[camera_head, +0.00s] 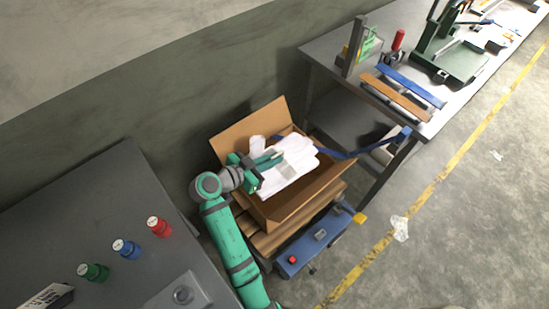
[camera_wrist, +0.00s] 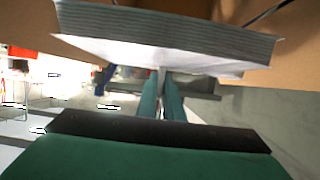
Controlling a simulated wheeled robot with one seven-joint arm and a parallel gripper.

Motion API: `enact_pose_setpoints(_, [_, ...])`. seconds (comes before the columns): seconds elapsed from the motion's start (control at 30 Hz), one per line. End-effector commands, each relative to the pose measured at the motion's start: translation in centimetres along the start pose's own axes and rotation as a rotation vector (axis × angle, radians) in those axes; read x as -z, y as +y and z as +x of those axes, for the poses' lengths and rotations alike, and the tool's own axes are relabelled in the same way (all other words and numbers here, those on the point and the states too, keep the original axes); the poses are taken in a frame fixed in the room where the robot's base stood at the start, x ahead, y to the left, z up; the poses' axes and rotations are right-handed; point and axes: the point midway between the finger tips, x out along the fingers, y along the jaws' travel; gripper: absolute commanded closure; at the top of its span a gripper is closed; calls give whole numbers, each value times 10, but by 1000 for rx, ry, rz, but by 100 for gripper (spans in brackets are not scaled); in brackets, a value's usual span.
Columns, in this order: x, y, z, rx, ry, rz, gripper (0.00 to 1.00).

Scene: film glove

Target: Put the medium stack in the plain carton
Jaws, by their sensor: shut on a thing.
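My gripper (camera_head: 266,160) is over the open plain carton (camera_head: 300,208) and is shut on a stack of white gloves (camera_head: 290,180). In the wrist view, the layered edge of the stack (camera_wrist: 170,30) spans the top, with the teal fingers (camera_wrist: 162,95) below it. The stack looks tilted and lies across the carton's opening. I cannot tell how far it is above or inside the carton. The carton's back flap (camera_head: 250,130) stands up. The stack and gripper hide much of the carton's inside.
The carton sits on wooden boards above a blue lift cart (camera_head: 315,250). A grey workbench (camera_head: 330,55) with tools stands at upper right. A dark table (camera_head: 70,210) with three coloured bottles is at left.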

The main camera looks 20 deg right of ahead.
Motion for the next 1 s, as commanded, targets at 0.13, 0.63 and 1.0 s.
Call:
enact_pose_setpoints(0.13, [-3, 0, 0, 0, 1, -1, 100])
enact_pose_setpoints(0.63, [-36, 3, 18, -9, 2, 3, 100])
enact_pose_setpoints(1.0, [-45, 2, 21, -5, 2, 3, 100])
